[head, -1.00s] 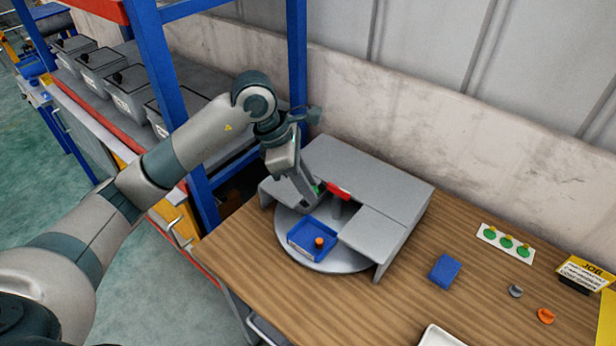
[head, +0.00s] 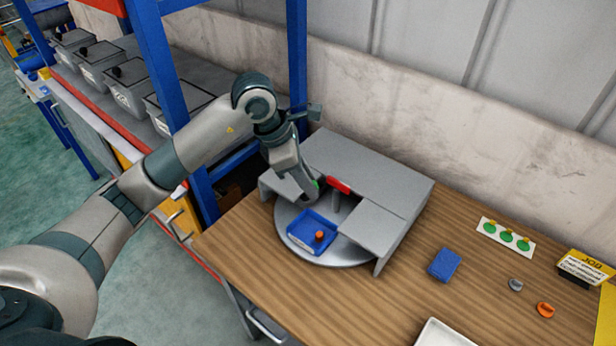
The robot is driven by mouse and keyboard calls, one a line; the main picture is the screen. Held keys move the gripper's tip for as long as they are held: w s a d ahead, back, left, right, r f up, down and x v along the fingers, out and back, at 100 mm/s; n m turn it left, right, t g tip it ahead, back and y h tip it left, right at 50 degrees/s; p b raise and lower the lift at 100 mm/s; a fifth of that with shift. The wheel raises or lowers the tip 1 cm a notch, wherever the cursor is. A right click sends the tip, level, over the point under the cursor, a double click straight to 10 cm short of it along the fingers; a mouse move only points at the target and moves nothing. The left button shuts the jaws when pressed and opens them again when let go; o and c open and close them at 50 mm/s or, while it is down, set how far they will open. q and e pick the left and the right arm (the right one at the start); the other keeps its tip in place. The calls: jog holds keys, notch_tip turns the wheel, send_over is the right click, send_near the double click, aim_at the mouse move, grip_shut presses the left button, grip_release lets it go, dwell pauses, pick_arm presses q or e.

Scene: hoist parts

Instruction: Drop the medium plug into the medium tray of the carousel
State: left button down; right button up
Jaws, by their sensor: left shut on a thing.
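The carousel is a grey round turntable (head: 345,256) partly under a grey cover (head: 365,170). A blue tray (head: 297,242) sits on its open front part, with a small orange plug (head: 320,237) inside. My left gripper (head: 312,197) points down over the turntable, behind the blue tray and left of a red bar (head: 338,185). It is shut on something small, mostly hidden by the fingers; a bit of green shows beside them. I cannot tell whether this is the medium plug. Other trays are hidden under the cover. My right gripper is out of view.
On the wooden table (head: 400,300) to the right lie a blue block (head: 444,264), a grey plug (head: 515,284), an orange plug (head: 545,310), a card with green discs (head: 506,238) and a JOB sign (head: 585,268). A blue rack post (head: 297,60) stands close behind my left arm.

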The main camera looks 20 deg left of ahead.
pick_arm(q)
jog(key=shift+f+b, duration=0.6)
jog(key=shift+f, duration=1.45)
jog(key=c, duration=1.5)
grip_release()
jog(key=shift+r, duration=0.15)
jog(key=shift+b+v, duration=2.55)
jog(key=shift+v, duration=6)
jog(key=shift+s+a, duration=0.15)
jog(key=shift+s, duration=0.05)
